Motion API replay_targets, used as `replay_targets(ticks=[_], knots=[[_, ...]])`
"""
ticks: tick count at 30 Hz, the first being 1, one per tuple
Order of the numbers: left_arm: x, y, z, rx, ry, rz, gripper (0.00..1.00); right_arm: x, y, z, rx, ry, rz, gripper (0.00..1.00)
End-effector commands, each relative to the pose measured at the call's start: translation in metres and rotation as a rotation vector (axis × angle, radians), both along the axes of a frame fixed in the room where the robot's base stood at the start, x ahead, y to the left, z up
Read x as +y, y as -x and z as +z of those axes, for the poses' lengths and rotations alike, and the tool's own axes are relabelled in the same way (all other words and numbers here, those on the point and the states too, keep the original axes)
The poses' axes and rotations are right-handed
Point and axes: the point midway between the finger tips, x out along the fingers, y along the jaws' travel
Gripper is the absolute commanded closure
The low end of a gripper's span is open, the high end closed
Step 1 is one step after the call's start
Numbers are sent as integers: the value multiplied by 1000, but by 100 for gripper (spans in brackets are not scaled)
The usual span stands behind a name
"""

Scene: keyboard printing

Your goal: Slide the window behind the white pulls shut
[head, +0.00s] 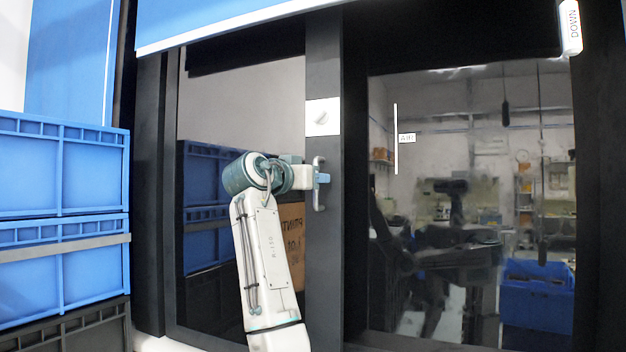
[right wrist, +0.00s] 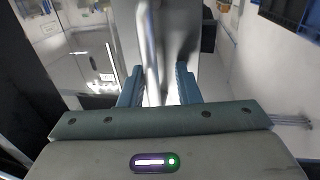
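A pale vertical pull (head: 319,200) is fixed to the dark upright frame between two glass panes, the left pane (head: 240,100) and the right pane (head: 400,270). My right gripper (head: 321,178) is at the pull. In the right wrist view, the pull (right wrist: 151,50) runs between the two blue-grey fingertips of my right gripper (right wrist: 159,85). A bright gap shows between the pull and the right-hand finger, so the fingers stand open around it. No second pull is clearly visible. My left gripper is not in view.
Blue crates (head: 60,165) are stacked at the left, with a dark crate (head: 70,330) below. A blue-and-white panel (head: 220,22) overhangs the top. The right pane shows a reflected room.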

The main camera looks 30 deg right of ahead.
Motion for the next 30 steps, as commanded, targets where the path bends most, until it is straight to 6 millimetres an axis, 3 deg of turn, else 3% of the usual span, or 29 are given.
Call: replay_targets(ticks=[5, 18, 30], knots=[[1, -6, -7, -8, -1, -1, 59, 13, 5, -3, 0, -1, 3, 70], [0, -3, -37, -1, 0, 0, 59, 87, 40, -3, 0, 0, 4, 70], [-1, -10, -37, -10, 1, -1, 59, 99, 46, -1, 1, 2, 1, 70]])
